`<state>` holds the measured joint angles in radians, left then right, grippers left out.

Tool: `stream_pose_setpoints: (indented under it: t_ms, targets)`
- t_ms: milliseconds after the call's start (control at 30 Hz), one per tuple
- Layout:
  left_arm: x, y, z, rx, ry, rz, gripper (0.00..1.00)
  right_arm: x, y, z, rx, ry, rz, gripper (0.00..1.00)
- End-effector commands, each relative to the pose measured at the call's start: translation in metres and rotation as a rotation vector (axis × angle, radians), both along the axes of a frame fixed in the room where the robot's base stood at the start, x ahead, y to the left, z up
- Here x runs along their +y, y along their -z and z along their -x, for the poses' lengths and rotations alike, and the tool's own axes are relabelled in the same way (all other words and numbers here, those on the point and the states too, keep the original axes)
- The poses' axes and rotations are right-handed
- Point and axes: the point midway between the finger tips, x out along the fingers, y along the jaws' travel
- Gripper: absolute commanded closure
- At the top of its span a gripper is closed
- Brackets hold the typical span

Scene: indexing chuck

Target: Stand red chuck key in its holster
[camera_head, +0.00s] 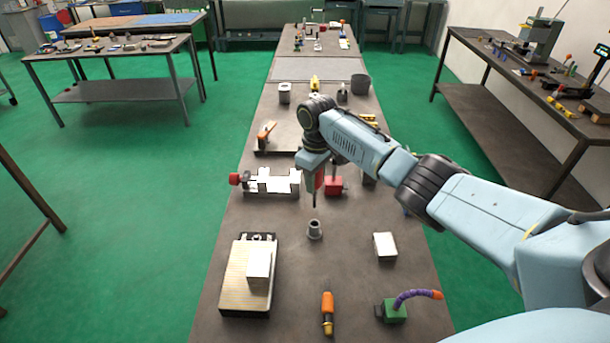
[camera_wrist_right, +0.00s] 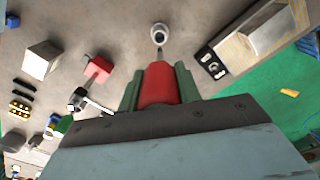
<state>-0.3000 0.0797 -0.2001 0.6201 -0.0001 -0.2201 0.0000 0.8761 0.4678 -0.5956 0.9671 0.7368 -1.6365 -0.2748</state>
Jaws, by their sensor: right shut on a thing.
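The red chuck key (camera_head: 319,181) is held upright with its dark shaft pointing down. In the right wrist view its red handle (camera_wrist_right: 158,88) sits between the two green fingers of my right gripper (camera_wrist_right: 160,84). In the head view my right gripper (camera_head: 319,174) is partly hidden by its own arm. A small grey cup-like holster (camera_head: 314,230) stands on the bench below the shaft tip. In the right wrist view the holster (camera_wrist_right: 159,37) shows just beyond the tip; a gap shows between them in the head view. My left gripper is not in view.
A red block (camera_head: 335,187) and a white vise-like fixture (camera_head: 272,184) stand behind the holster. A white block (camera_head: 385,246) lies to its right and a striped plate (camera_head: 238,285) to its left. An orange-handled tool (camera_head: 327,308) lies in front. Bench surface around the holster is clear.

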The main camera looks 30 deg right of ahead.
Motion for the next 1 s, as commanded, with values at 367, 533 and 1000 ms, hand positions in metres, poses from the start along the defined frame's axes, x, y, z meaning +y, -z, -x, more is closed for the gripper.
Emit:
stream_pose_setpoints:
  t_ms: [367, 533, 1000]
  targets:
    - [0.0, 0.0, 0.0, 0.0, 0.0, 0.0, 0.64, -0.001, 0.0, 0.002, -0.001, -0.014, 0.0, 0.94]
    - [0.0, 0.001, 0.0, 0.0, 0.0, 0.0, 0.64, -0.001, 0.002, 0.002, 0.0, -0.016, 0.0, 0.94]
    - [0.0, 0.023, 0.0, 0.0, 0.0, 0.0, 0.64, -0.001, 0.041, 0.002, -0.001, -0.014, 0.0, 0.94]
